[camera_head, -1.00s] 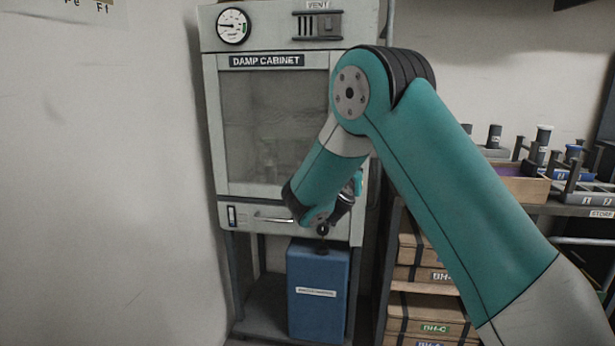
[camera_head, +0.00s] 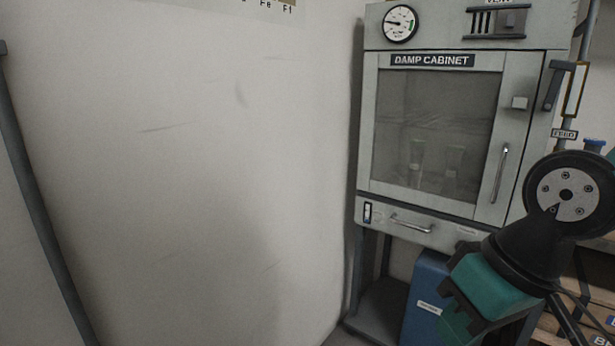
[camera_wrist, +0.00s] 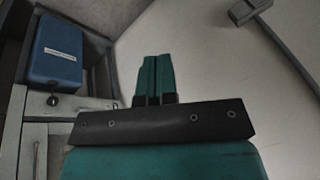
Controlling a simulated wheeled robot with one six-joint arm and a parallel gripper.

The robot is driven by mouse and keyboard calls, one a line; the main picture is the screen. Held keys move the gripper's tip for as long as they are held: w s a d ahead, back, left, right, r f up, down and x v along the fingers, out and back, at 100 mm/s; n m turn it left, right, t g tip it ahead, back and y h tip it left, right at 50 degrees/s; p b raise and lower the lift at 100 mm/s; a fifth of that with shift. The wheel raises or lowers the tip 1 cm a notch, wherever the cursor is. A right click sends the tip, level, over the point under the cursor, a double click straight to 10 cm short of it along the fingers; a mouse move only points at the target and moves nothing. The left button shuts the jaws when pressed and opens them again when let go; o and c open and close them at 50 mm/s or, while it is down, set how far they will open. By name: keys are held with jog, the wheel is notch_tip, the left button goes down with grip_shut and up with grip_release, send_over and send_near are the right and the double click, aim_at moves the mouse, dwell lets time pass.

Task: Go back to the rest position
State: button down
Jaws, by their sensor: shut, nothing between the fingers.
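My gripper (camera_wrist: 154,66) shows in the wrist view with its two teal fingers together and nothing between them. In the head view my gripper (camera_head: 456,326) is at the lower right, in front of the cabinet's lower part and the blue container. My arm is bent at the right edge and mostly out of the picture. The damp cabinet (camera_head: 432,130) stands at the right with its glass door shut and its lower drawer (camera_head: 412,222) closed.
A blue container (camera_head: 423,290) stands beneath the cabinet, partly hidden by my gripper; it also shows in the wrist view (camera_wrist: 56,52). Wooden boxes are at the lower right. A pale wall (camera_head: 190,150) fills the middle left. A dark pole (camera_head: 40,200) stands at the left edge.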

jog(key=s+a+r+n+g+p, duration=0.2)
jog(key=s+r+n, duration=0.1)
jog(key=s, duration=0.3)
notch_tip(320, 180, up, 16)
jog(key=p, duration=1.6)
jog(key=shift+w+d+m+y, duration=0.2)
jog(key=shift+d+m+y, duration=0.1)
jog(key=shift+d, duration=0.1)
